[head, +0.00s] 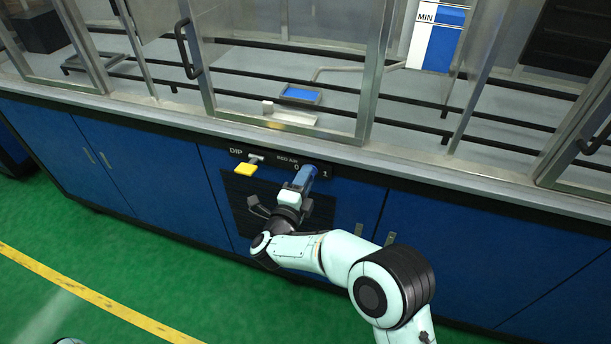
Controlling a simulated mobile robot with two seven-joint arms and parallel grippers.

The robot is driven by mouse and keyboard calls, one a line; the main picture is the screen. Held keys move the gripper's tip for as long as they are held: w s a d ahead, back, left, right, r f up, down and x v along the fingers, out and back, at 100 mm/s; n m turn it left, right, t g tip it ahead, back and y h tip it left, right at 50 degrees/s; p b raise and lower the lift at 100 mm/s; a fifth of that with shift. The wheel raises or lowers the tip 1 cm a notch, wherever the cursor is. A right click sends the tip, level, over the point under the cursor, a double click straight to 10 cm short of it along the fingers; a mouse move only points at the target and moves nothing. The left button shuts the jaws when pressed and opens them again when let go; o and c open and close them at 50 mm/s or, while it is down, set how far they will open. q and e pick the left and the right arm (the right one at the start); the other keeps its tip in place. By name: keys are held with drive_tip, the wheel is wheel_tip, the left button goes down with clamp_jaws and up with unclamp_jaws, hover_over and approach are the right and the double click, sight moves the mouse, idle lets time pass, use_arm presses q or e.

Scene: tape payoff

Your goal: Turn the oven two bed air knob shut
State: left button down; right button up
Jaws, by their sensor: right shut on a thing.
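The bed air knob (308,172) is a blue handle on the dark panel strip below the counter edge. The strip reads "BED AIR", with 0 to the knob's left and 1 to its right. The knob slants up toward the right, its upper end nearer the 1. My right gripper (299,186) is at the knob from below and is shut on it; the gripper hides the knob's lower part. No oven number is readable here. My left gripper is out of view.
A yellow DIP handle (246,169) sits close left of the knob. Above is the metal counter edge (340,157) with framed glass sashes and a black sash handle (187,50). A blue tray (301,94) lies inside. The green floor in front is clear.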

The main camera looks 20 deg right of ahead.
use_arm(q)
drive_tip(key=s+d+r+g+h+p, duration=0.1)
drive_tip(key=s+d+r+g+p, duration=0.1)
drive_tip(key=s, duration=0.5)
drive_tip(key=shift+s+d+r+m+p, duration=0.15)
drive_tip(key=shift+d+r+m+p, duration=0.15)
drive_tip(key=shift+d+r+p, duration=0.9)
use_arm(e)
drive_tip(key=shift+n+t+y, duration=0.3)
drive_tip(key=shift+n+t, duration=0.1)
drive_tip(key=shift+n, duration=4.2)
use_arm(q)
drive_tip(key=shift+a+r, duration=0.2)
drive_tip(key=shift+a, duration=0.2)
use_arm(e)
drive_tip(key=shift+f, duration=0.1)
drive_tip(key=o, duration=1.1)
drive_tip(key=shift+c, duration=0.2)
drive_tip(key=shift+s, duration=0.1)
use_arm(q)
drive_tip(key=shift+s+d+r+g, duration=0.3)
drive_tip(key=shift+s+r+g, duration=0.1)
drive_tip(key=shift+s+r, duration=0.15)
use_arm(e)
drive_tip(key=v, duration=1.3)
drive_tip(key=shift+s, duration=0.2)
